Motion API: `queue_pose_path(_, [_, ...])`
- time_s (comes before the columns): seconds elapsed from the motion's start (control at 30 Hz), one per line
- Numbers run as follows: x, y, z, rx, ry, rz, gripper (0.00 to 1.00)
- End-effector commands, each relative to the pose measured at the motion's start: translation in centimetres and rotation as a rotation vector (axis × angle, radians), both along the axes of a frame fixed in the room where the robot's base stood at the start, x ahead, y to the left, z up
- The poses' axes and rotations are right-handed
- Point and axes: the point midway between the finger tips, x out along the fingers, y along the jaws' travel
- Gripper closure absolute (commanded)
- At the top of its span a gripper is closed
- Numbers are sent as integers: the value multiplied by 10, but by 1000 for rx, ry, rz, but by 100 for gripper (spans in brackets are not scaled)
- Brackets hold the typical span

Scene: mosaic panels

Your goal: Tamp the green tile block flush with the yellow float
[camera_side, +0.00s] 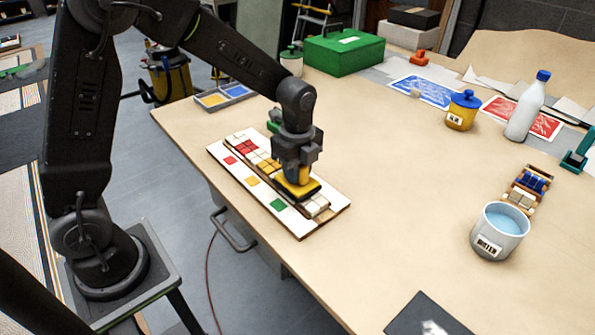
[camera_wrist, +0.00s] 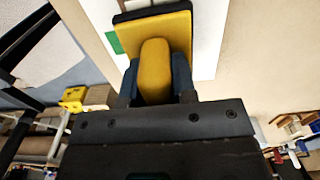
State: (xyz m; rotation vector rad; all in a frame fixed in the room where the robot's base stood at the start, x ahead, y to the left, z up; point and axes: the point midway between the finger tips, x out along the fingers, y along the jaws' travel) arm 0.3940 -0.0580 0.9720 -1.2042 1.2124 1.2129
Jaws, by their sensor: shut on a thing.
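My gripper (camera_side: 297,178) is over the near right part of the mosaic panel (camera_side: 318,226), pointing down. It is shut on the handle of the yellow float (camera_side: 302,189). In the wrist view my gripper (camera_wrist: 155,85) has a dark finger on each side of the yellow float's handle (camera_wrist: 155,62). The float's dark-edged plate lies low over the tile row; I cannot tell if it touches. The green tile block is not clearly visible, perhaps hidden under the float. A flat green square (camera_side: 277,204) shows on the panel's white border, also in the wrist view (camera_wrist: 114,42).
Red tiles (camera_side: 243,147) and cream tiles (camera_side: 316,204) sit along the panel row. A water bucket (camera_side: 499,235), tile rack (camera_side: 530,185), white bottle (camera_side: 527,108), yellow jar (camera_side: 462,112) and green box (camera_side: 343,52) stand elsewhere.

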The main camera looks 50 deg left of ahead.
Motion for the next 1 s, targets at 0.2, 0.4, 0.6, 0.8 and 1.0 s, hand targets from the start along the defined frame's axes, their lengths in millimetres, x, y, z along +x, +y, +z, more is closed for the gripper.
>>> queue_pose_path(0.2, [1,0,20,-1,-7,1,94])
queue_pose_path(0.4, [1,0,35,-1,-7,1,94])
queue_pose_path(0.6, [2,0,51,-1,-9,1,94])
queue_pose_path(0.8, [1,0,61,-1,-7,1,94])
queue_pose_path(1.0, [1,0,62,-1,-6,1,94])
